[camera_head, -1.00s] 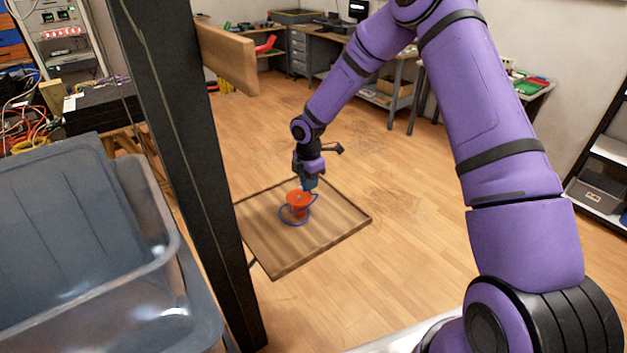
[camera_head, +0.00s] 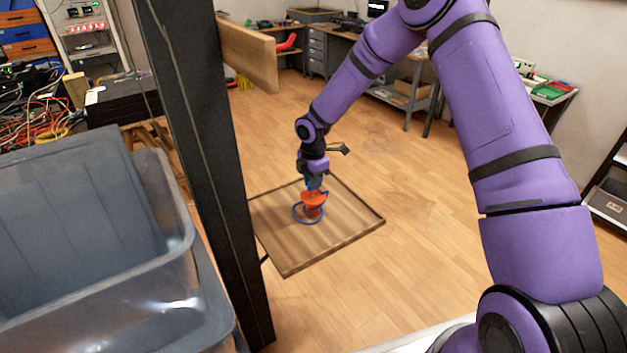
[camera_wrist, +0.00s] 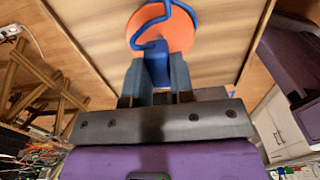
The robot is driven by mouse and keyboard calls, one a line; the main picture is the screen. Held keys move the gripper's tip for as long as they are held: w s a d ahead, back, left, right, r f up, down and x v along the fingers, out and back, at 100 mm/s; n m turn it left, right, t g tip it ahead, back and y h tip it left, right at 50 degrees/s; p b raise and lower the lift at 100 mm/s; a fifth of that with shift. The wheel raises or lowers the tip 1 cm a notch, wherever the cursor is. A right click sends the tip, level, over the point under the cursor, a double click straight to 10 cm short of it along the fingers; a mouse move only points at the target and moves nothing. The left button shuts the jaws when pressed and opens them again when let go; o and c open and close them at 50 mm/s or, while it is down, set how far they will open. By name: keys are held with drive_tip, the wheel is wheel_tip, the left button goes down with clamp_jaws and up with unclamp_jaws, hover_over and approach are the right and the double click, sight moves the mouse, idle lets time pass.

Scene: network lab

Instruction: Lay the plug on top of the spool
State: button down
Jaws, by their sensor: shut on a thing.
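The orange spool (camera_head: 313,202) stands on the square wooden board. A blue cable loops around its side, and part of the loop lies on the board. In the wrist view the spool's round orange top (camera_wrist: 178,36) shows beyond my fingertips. My gripper (camera_head: 314,187) points down right over the spool. It is shut on the blue plug (camera_wrist: 156,62), whose cable runs from it across the spool's top. The plug is at or just above the spool's top; I cannot tell whether they touch.
The wooden board (camera_head: 353,223) is mostly bare around the spool. A dark upright post (camera_head: 205,150) stands close on its left, with a grey plastic bin (camera_head: 165,262) farther left. A wooden plank (camera_head: 248,55) juts from the post.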

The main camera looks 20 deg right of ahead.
drive_tip(key=shift+f, duration=1.6)
drive_tip(key=c, duration=0.9)
unclamp_jaws()
wheel_tip(320, 180, up, 11)
drive_tip(key=shift+f, duration=0.1)
drive_tip(key=s+d+r+m+t+h, duration=0.1)
drive_tip(key=s+d+r+m, duration=0.15)
drive_tip(key=s+r, duration=0.4)
drive_tip(key=s+d+r+m+t, duration=0.15)
drive_tip(key=s+r+m, duration=0.25)
drive_tip(key=r, duration=0.5)
drive_tip(key=s+d+r+m+h, duration=0.1)
drive_tip(key=s+d+r+m, duration=0.2)
drive_tip(key=s+r, duration=0.35)
drive_tip(key=s+d+r+m+t, duration=0.1)
drive_tip(key=s+r+m, duration=0.2)
drive_tip(key=s, duration=0.4)
drive_tip(key=s+d+r+m+y, duration=0.1)
drive_tip(key=s+r+m, duration=0.2)
drive_tip(key=s+m, duration=0.2)
drive_tip(key=s+d+r+m+t+y, duration=0.1)
drive_tip(key=s+d+r+m, duration=0.1)
drive_tip(key=s, duration=0.9)
drive_tip(key=shift+s+r+m+t, duration=0.3)
drive_tip(key=shift+r+m, duration=0.2)
drive_tip(key=shift+m, duration=0.55)
